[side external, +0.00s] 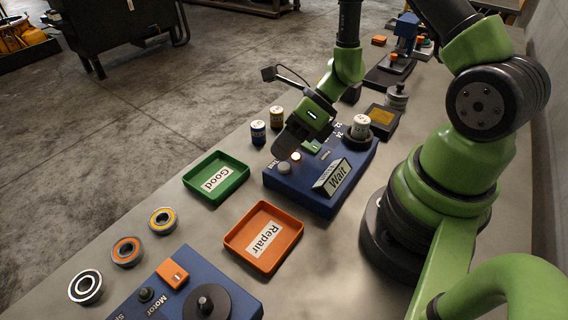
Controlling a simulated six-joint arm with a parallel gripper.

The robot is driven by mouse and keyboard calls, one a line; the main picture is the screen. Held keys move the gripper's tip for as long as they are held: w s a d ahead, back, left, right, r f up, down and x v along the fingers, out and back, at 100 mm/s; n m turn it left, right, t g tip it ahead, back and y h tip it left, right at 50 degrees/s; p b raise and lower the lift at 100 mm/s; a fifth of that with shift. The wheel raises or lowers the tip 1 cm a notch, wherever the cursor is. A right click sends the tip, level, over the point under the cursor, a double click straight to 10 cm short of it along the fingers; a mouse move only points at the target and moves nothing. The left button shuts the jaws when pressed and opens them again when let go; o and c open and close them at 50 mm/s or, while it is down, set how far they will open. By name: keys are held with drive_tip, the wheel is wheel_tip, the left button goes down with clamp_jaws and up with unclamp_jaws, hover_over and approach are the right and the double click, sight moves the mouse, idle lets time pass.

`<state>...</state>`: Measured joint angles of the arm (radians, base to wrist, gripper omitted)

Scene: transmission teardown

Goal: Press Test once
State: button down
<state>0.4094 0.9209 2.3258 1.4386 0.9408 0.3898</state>
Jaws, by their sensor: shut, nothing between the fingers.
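A blue test box (318,203) stands on the bench in the middle of the side external view. Its label near the left end, partly hidden, seems to read Test. A round pale grey button (284,168) sits beside that label. My gripper (281,152) points down, shut and empty, just behind the button in the picture. I cannot tell whether it touches the box. A sign reading Wait (333,178) stands on the front of the box. A small lit lamp (296,157) shows beside the gripper.
A white can (360,126) stands in a dark holder at the box's right end. Two cans (258,132) stand behind the box. A green Good tray (240,184) and an orange Repair tray (293,240) lie left and in front. Several bearings (127,251) lie at lower left.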

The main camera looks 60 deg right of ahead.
sight(284, 178)
drive_tip(key=shift+r, duration=2.55)
drive_tip(key=s+r+n+t+h, duration=0.1)
drive_tip(key=s+r+n+h, duration=0.2)
drive_tip(key=r+n, duration=0.6)
drive_tip(key=s+r+n+t+h, duration=0.2)
drive_tip(key=s+r+n, duration=0.6)
drive_tip(key=n, duration=1)
wheel_tip(284, 178, up, 2)
drive_tip(key=shift+a+r+n+h, duration=0.15)
drive_tip(key=shift+a+n+h, duration=0.25)
drive_tip(key=shift+h, duration=0.3)
